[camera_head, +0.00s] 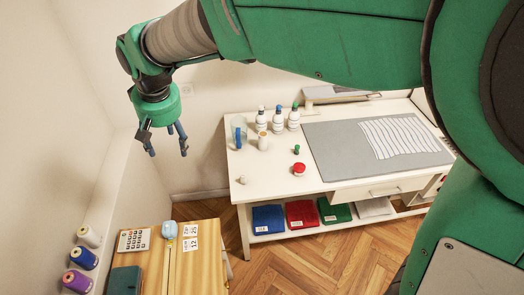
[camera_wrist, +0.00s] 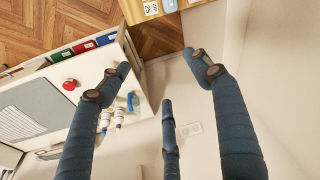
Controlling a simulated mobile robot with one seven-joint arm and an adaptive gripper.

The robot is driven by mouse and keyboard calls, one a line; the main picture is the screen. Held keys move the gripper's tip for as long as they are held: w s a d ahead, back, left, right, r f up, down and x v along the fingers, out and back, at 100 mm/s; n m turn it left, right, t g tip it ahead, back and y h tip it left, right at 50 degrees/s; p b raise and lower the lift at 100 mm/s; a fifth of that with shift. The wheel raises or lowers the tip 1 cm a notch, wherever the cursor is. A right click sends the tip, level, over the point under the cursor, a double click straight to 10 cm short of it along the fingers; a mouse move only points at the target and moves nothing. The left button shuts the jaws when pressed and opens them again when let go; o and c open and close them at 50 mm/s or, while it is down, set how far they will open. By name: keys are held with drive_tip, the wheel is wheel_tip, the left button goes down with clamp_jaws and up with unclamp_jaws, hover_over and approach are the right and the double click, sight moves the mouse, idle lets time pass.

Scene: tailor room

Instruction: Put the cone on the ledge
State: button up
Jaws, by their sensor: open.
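A cream thread cone (camera_head: 263,141) appears to stand upright on the white table, beside a glass jar at its left end. The ledge (camera_head: 108,192) runs along the left wall and bears white (camera_head: 89,237), blue (camera_head: 84,258) and purple (camera_head: 77,281) thread cones near its front. My gripper (camera_head: 168,152) is open and empty, in the air left of the table and above the ledge's height. In the wrist view my gripper (camera_wrist: 158,78) shows spread fingers with nothing between them. The table's small items are partly hidden by a finger there, so I cannot single out the cream cone.
The glass jar (camera_head: 239,130) and several bottles (camera_head: 278,120) stand close around the cream cone. A red pincushion-like item (camera_head: 299,169) and a grey mat (camera_head: 330,150) lie to the right. A wooden table (camera_head: 205,265) with a calculator (camera_head: 134,240) stands in front.

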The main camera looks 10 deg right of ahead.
drive_tip(key=s+d+r+m+t, duration=0.1)
drive_tip(key=s+d+r, duration=0.15)
drive_tip(key=d, duration=0.55)
drive_tip(key=s+d+r+m, duration=0.1)
drive_tip(key=s+d+r, duration=0.15)
drive_tip(key=d, duration=0.55)
drive_tip(key=s+d+r+m+t, duration=0.1)
drive_tip(key=s+d+r, duration=0.15)
drive_tip(key=d, duration=0.55)
drive_tip(key=s+d+f+m+t+h, duration=0.1)
drive_tip(key=s+d+f+m, duration=0.1)
drive_tip(key=s+d, duration=1.1)
drive_tip(key=shift+s+d+f+m, duration=0.2)
drive_tip(key=shift+s+f+m, duration=0.1)
drive_tip(key=shift+s+f, duration=0.5)
drive_tip(key=shift+s+r, duration=0.1)
wheel_tip(320, 180, down, 6)
drive_tip(key=b, duration=0.6)
